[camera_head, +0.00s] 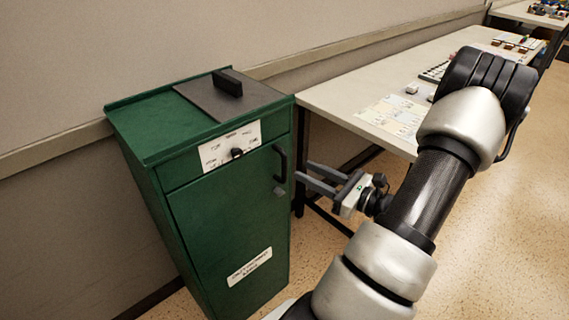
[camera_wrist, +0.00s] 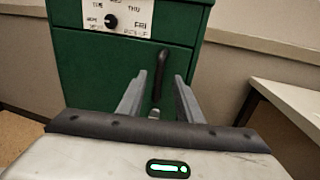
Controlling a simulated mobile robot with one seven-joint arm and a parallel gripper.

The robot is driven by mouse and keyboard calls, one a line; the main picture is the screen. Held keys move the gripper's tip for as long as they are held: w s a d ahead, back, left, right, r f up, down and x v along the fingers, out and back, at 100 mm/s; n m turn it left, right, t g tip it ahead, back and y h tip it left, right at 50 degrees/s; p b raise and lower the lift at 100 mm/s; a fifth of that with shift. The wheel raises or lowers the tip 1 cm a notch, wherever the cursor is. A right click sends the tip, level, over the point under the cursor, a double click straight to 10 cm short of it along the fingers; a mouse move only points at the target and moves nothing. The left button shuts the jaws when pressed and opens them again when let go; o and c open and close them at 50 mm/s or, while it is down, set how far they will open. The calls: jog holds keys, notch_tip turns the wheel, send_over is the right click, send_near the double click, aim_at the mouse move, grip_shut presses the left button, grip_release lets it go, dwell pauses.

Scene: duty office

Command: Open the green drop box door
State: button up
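The green drop box (camera_head: 200,180) stands against the wall. Its front door (camera_head: 225,215) looks shut. A black vertical handle (camera_head: 280,163) is on the door's upper right, with a small grey latch or knob (camera_head: 279,191) below it. The handle also shows in the wrist view (camera_wrist: 159,73). Above the door is a white dial label with a black knob (camera_head: 237,153). My gripper (camera_head: 302,176) is open and empty in front of the handle. In the wrist view the handle appears between the two fingers (camera_wrist: 158,95); whether they reach it is unclear.
A light table (camera_head: 340,92) with papers (camera_head: 395,117) and a keyboard (camera_head: 436,72) stands right of the box, its leg close to my gripper. The wall is behind the box. Speckled floor (camera_head: 500,230) lies open at the right. A dark plate with a grip (camera_head: 228,85) is on the box top.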

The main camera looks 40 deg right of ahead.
aim_at(284, 160)
jog(key=b+x, duration=0.1)
jog(key=x, duration=0.7)
jog(key=shift+w, duration=0.35)
grip_shut()
